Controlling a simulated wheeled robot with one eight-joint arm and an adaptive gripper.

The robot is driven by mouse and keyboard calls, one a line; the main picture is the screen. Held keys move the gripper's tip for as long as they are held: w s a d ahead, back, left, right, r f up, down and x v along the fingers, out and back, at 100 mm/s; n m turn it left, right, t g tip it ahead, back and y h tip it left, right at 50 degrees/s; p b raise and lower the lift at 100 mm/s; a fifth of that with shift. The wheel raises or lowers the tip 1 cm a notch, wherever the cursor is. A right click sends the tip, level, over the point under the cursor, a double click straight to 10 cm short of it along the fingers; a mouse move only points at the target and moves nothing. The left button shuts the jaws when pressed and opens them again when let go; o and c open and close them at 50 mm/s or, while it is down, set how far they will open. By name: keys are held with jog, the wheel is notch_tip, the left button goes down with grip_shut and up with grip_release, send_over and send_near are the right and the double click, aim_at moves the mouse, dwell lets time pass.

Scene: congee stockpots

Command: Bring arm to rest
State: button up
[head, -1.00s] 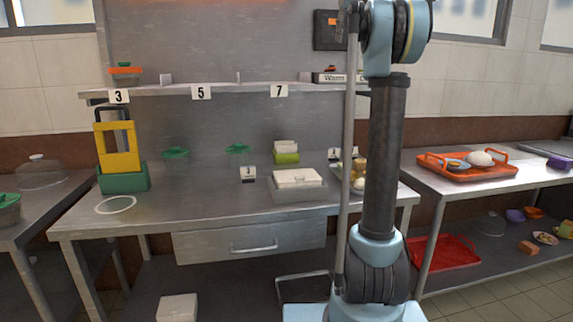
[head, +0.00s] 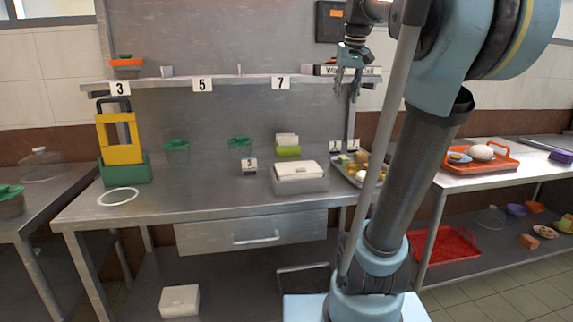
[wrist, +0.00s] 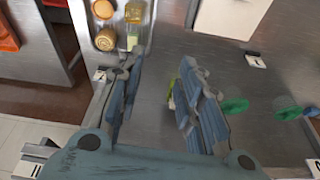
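My gripper (head: 347,88) hangs in front of the right end of the shelf, above the metal work table (head: 200,203), in the head view. In the wrist view my gripper (wrist: 155,95) has its two blue-grey fingers spread apart, with nothing held between them. Its fingers are above the table and touch nothing that I can see. My arm rises from the base at the right of the head view and leans to the right.
A numbered shelf (head: 230,82) runs behind the table. A white-lidded box (head: 298,172) and a food tray (head: 343,176) stand below my gripper. A yellow and green stand (head: 122,150) is at the left. An orange tray (head: 478,168) lies on the right counter.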

jog(key=s+f, duration=0.8)
jog(key=f, duration=0.4)
jog(key=s+f, duration=0.8)
jog(key=f, duration=0.5)
jog(key=s+f+m+g, duration=0.1)
jog(key=s+f, duration=0.7)
jog(key=f, duration=0.5)
jog(key=shift+a, duration=0.25)
jog(key=shift+f, duration=0.1)
jog(key=shift+w+f, duration=0.2)
jog(key=shift+w, duration=0.15)
jog(key=shift+c, duration=0.3)
